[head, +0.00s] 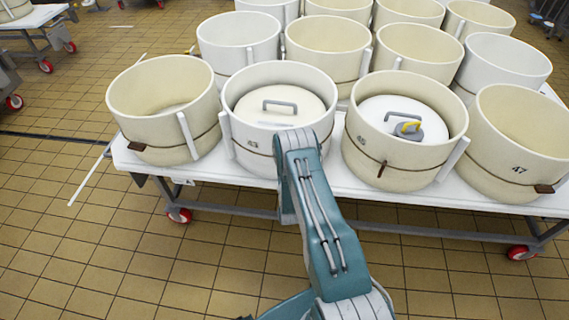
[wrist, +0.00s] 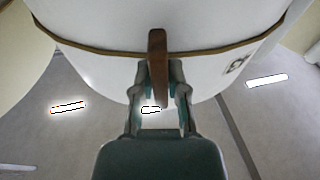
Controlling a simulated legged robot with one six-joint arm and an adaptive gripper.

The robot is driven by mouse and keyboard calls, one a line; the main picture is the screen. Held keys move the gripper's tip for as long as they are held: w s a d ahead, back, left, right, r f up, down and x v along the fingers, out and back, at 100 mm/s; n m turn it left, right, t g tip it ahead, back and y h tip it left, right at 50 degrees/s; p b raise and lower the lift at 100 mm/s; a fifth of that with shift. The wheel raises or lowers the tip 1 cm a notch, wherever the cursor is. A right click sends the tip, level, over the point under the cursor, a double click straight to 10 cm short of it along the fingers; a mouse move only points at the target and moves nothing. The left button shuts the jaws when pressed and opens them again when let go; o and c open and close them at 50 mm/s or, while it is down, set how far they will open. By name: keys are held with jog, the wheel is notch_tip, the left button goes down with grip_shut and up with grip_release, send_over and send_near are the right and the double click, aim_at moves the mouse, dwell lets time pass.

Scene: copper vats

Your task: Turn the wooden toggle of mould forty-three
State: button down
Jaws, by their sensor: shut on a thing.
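Mould forty-three (head: 237,128) is a white round tub at the table's front, with a cord around it and its number left of my arm. A white lid with a grey handle (head: 280,104) sits inside it. My arm covers the mould's front in the head view, hiding toggle and gripper there. In the wrist view the brown wooden toggle (wrist: 157,48) stands upright across the cord (wrist: 100,50) on the white wall. My gripper (wrist: 160,88) is shut on the toggle's lower part, one finger on each side.
A cream mould (head: 160,120) stands left of it. More moulds stand behind on the white wheeled table (head: 215,168). The tiled floor in front is clear.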

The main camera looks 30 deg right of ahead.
jog(key=shift+s+a+f+m, duration=0.1)
jog(key=shift+s+f+m, duration=0.05)
jog(key=shift+f+m, duration=0.25)
jog(key=c, duration=0.7)
grip_release()
jog(key=shift+o, duration=0.2)
jog(key=shift+r, duration=0.2)
jog(key=v, duration=0.7)
jog(key=shift+s+a, duration=0.1)
jog(key=shift+s, duration=0.05)
